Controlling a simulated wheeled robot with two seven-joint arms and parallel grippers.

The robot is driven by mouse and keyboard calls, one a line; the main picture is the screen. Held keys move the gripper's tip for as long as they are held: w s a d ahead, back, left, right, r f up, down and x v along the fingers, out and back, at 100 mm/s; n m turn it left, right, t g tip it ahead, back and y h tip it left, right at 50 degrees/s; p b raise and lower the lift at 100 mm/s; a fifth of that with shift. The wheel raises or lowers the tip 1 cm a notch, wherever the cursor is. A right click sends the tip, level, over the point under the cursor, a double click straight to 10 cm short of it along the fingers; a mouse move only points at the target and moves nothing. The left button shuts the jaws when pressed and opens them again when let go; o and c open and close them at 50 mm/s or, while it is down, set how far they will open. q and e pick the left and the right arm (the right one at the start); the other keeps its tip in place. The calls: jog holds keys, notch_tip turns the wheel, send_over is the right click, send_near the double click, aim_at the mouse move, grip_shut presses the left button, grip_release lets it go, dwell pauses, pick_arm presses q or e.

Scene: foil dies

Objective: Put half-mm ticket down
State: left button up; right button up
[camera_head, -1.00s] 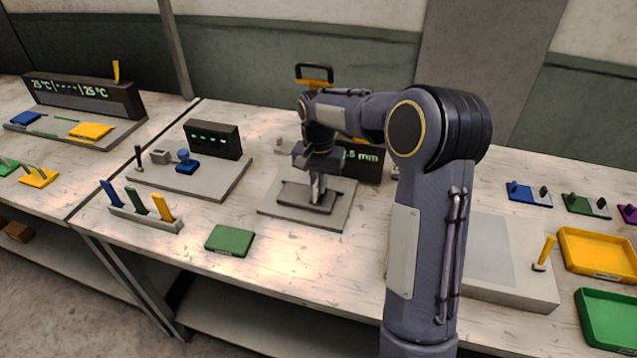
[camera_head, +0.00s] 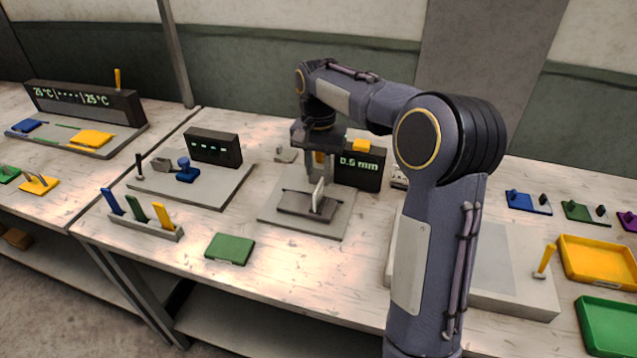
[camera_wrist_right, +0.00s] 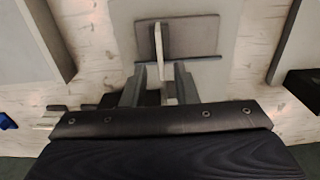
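A thin pale upright tag, apparently the half-mm ticket (camera_head: 319,196), stands in a dark flat block (camera_head: 296,204) on a grey plate (camera_head: 325,225). In the right wrist view the pale ticket (camera_wrist_right: 158,45) rises from the dark block (camera_wrist_right: 195,36). My right gripper (camera_head: 318,172) is above and behind the block, pointing down. In the wrist view its two fingers (camera_wrist_right: 158,84) are apart, with the ticket's near end between them in the picture and no contact visible. My left gripper is not in view.
A dark readout box (camera_head: 362,172) in mm stands behind the plate. A green tile (camera_head: 230,248) lies in front left, beside a rack (camera_head: 150,225) with blue, green and yellow sticks. Yellow (camera_head: 600,260) and green (camera_head: 612,325) trays are at right. Bare bench lies around the green tile.

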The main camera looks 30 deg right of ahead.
aim_at(318, 186)
notch_tip(318, 186, up, 4)
jog(key=shift+r, duration=0.1)
jog(key=s+a+r+n+t+y, duration=0.1)
jog(key=s+a+n+t+y, duration=0.25)
jog(key=s, duration=1.05)
jog(key=s+a+f+n+t, duration=0.2)
jog(key=s+a+f+n, duration=0.3)
jog(key=s+a, duration=0.5)
notch_tip(318, 186, down, 2)
jog(key=s, duration=0.2)
jog(key=shift+s+f, duration=0.2)
jog(key=shift+s, duration=0.2)
